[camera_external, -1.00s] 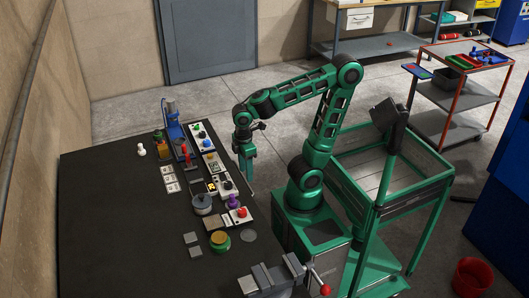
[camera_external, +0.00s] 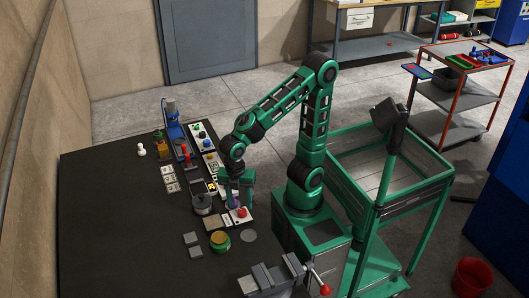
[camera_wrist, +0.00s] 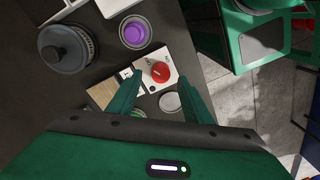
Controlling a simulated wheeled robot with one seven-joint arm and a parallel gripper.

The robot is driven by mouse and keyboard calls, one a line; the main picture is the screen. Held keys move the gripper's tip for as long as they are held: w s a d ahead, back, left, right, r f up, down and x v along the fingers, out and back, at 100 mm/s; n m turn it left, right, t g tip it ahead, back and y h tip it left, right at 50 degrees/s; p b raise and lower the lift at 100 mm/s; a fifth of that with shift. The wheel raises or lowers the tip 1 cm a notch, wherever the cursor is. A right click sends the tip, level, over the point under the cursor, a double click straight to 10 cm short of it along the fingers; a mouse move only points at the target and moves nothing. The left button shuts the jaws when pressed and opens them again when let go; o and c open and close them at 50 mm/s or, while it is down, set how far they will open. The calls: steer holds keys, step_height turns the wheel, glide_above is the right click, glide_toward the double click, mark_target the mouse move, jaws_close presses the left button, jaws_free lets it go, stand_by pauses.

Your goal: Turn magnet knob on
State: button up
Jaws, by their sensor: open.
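A red knob (camera_external: 241,212) sits on a small white panel at the table's right side. In the wrist view the red knob (camera_wrist: 160,72) is on the white panel (camera_wrist: 148,58), whose markings are too small to read. My gripper (camera_external: 238,200) is above this part of the table, pointing down. In the wrist view my gripper (camera_wrist: 160,96) is open and empty, its two green fingers spread to either side below the knob in the picture. I cannot tell how high the fingertips are above the panel.
A purple round piece (camera_wrist: 134,32) and a dark round pot (camera_wrist: 68,47) stand close to the red knob. A yellow-green jar (camera_external: 221,241) is in front, with a vise (camera_external: 272,276) at the table's front edge. The table's left part is mostly clear.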

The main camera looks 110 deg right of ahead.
mark_target(241, 210)
steer(key=shift+s+f, duration=0.1)
steer(key=shift+f, duration=1.5)
steer(key=c, duration=1.1)
steer(key=shift+o, duration=0.2)
